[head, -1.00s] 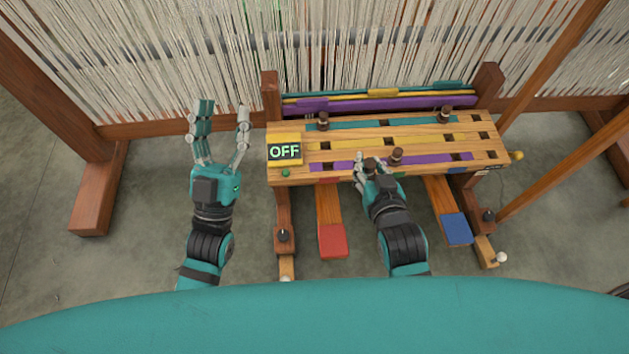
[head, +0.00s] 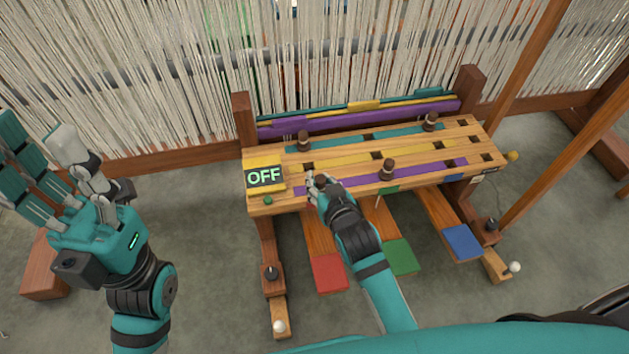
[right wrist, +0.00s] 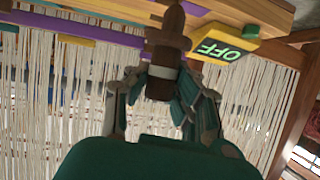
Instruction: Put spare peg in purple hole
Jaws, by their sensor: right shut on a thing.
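My right gripper (head: 317,184) is shut on a dark brown peg (right wrist: 166,45) with a pale band. It is over the left end of the board's purple strip (head: 416,172). In the right wrist view the peg's narrow end points up toward the board's edge; I cannot tell whether it is in a hole. The wooden board (head: 478,150) has teal, yellow and purple strips with dark square holes. Another peg (head: 387,168) stands near the middle of the purple strip. My left gripper (head: 42,150) is open and empty, left of the board.
Two more pegs stand on the teal strip, one left (head: 304,140) and one right (head: 430,121). A yellow box (head: 264,161) reading OFF sits at the board's left end. Red (head: 330,273), green (head: 401,256) and blue (head: 462,243) pedals are below. Loom threads (head: 300,50) hang behind.

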